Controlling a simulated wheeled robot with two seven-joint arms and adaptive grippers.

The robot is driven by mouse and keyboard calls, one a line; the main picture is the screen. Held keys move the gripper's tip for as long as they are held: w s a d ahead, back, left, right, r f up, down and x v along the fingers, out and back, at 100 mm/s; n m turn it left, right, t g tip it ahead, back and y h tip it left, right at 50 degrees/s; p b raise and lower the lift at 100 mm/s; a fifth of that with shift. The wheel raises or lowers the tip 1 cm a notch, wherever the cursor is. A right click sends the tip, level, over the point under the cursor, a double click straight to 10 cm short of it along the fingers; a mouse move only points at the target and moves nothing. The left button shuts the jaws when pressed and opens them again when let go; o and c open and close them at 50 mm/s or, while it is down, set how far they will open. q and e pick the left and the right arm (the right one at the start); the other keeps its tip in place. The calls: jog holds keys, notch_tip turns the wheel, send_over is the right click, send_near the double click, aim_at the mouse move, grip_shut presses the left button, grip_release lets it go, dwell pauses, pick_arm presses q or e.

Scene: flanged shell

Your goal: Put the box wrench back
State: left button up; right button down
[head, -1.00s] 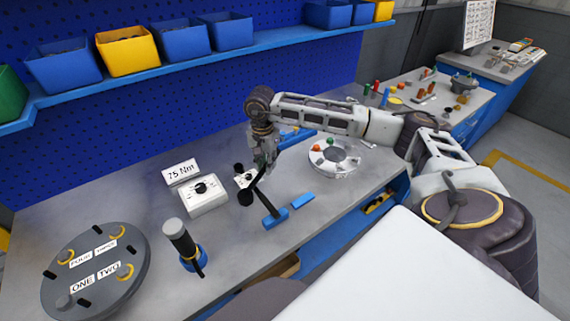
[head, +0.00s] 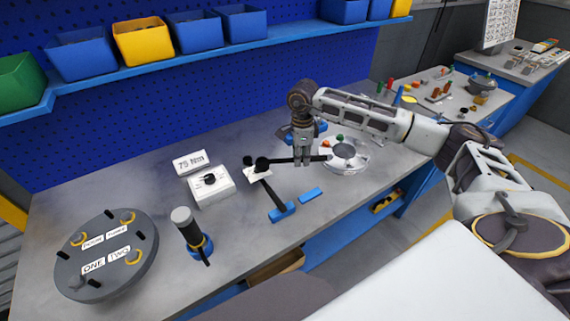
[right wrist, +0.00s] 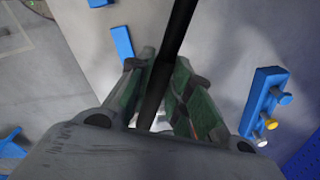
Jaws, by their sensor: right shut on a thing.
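My right gripper (head: 302,160) is shut on the black shaft of the box wrench (head: 284,161). It holds the wrench above the bench, almost level in the head view, with the round black end to the left. In the right wrist view the dark shaft (right wrist: 172,55) runs between the green-padded fingers (right wrist: 160,95). Below it, a second black rod (head: 270,192) slants from a blue holder (head: 282,212) toward a small white card; the wrench's round end partly covers its upper part. My left gripper is out of view.
A blue strip (head: 311,194) lies by the holder. A white dial box (head: 211,186) and "75 Nm" sign (head: 190,162) stand left. A grey-handled tool (head: 187,226) stands in a blue base. A flanged disc (head: 107,256) is front left; a round tray (head: 345,155) is right.

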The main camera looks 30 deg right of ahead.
jog(key=m, duration=0.2)
jog(key=shift+d+m, duration=0.1)
jog(key=shift+m, duration=0.2)
jog(key=m, duration=0.4)
jog(key=shift+w, duration=0.2)
jog(key=m, duration=0.6)
jog(key=shift+w, duration=0.1)
jog(key=shift+f, duration=2.6)
jog(key=shift+f+p, duration=0.5)
jog(key=shift+f, duration=2)
